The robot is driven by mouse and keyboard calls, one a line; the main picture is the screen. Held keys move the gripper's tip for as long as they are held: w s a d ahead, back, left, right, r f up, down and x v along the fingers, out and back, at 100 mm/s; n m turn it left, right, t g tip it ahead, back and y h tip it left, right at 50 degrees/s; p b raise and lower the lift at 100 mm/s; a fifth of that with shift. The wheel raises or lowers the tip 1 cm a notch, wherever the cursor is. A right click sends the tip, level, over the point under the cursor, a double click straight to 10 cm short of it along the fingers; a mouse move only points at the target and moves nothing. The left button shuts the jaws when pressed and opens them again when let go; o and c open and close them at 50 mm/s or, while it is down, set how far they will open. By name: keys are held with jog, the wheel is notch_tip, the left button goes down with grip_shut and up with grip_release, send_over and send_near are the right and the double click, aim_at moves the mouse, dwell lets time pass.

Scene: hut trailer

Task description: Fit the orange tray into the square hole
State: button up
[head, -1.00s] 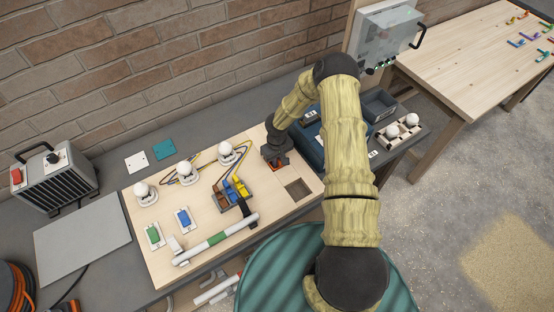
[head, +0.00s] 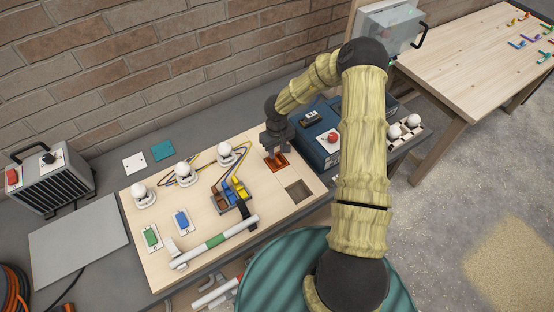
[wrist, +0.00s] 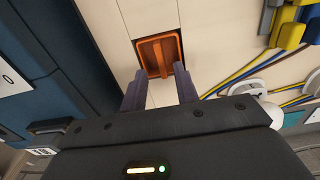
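The orange tray (head: 276,161) lies at the board's upper right in the head view, apparently set into a square opening. It also shows in the wrist view (wrist: 158,54), with a raised bar across its middle and a dark edge around it. My gripper (head: 275,146) is above it. In the wrist view the two fingers (wrist: 160,88) stand apart with nothing between them. An empty square hole (head: 299,193) is in the board, just below and right of the tray in the head view.
The wooden board (head: 247,262) carries white bulbs, coloured connectors (head: 232,193), switches and a white-green tube (head: 215,241). A blue box with a red button (head: 322,150) stands close to the right of my gripper. Loose wires (head: 205,153) lie to its left.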

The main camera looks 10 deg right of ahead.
notch_tip(320, 180, up, 5)
jog(key=shift+r+b, duration=0.1)
jog(key=shift+b, duration=0.25)
dwell(0.3)
notch_tip(320, 180, up, 14)
jog(key=t, duration=0.6)
send_over(277, 159)
jog(key=a, duration=0.3)
jog(key=s+d+r+m+g, duration=0.1)
jog(key=s+r, duration=0.1)
jog(key=s, duration=0.8)
jog(key=s+d+r+m+g, duration=0.2)
jog(key=s+r, duration=0.1)
jog(key=s, duration=0.7)
jog(key=shift+s+r+m, duration=0.15)
jog(key=shift+s+m, duration=0.15)
